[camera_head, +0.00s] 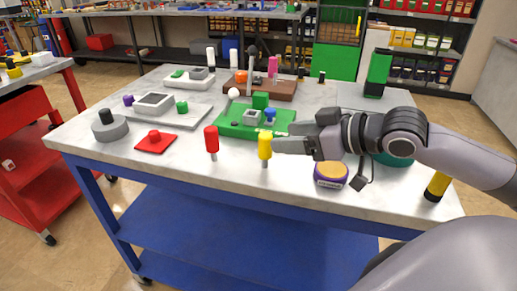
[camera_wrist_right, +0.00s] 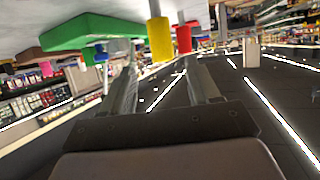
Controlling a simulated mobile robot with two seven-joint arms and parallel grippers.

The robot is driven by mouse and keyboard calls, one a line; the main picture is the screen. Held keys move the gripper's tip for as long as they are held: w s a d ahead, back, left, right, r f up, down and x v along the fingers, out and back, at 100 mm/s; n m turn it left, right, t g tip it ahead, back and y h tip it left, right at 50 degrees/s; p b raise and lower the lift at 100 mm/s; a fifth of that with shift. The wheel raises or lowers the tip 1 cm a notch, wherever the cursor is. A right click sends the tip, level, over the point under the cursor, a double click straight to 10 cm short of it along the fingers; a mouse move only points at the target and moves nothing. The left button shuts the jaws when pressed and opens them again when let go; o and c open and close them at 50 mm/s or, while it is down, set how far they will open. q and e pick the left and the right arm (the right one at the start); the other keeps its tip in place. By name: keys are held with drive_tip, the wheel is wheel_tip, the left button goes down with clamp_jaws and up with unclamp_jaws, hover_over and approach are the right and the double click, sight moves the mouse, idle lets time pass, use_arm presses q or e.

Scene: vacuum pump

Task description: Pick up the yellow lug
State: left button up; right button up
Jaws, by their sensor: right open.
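The yellow lug (camera_head: 265,146) stands upright on its thin grey pin near the front edge of the table (camera_head: 235,178). My right gripper (camera_head: 281,143) is open and reaches in from the right, level with the lug's yellow part. In the right wrist view, the yellow lug (camera_wrist_right: 160,40) shows between the two open fingers (camera_wrist_right: 160,58), close to their tips. I cannot tell whether a finger touches it. My left gripper is not in view.
A red lug (camera_head: 211,139) stands just left of the yellow one. A green block fixture (camera_head: 228,128) lies behind it. A purple-and-yellow round part (camera_head: 330,175) sits below my right arm.

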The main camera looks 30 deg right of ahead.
sight(267, 135)
drive_tip(key=shift+w+a+f, duration=0.2)
drive_tip(key=shift+w+f, duration=0.05)
drive_tip(key=shift+w, duration=0.1)
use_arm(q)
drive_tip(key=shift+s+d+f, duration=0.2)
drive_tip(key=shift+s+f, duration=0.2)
use_arm(e)
drive_tip(key=shift+w, duration=0.15)
drive_tip(key=shift+w+a+f+b, duration=0.15)
drive_tip(key=shift+w+a+b, duration=0.15)
drive_tip(key=shift+b, duration=0.35)
drive_tip(key=shift+w+a+f+b, duration=0.2)
drive_tip(key=shift+w+b, duration=0.35)
drive_tip(key=shift+b, duration=0.25)
drive_tip(key=shift+w+a+b, duration=0.25)
drive_tip(key=shift+w+b, duration=0.2)
drive_tip(key=shift+b, duration=0.6)
drive_tip(key=shift+w+f+b, duration=0.4)
drive_tip(key=shift+w+b, duration=0.05)
drive_tip(key=shift+b, duration=0.25)
drive_tip(key=shift+w+a+b, duration=0.45)
drive_tip(key=shift+w, duration=0.05)
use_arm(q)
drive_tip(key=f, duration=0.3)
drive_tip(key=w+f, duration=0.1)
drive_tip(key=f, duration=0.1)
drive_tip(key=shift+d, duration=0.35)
use_arm(e)
drive_tip(key=shift+r, duration=0.1)
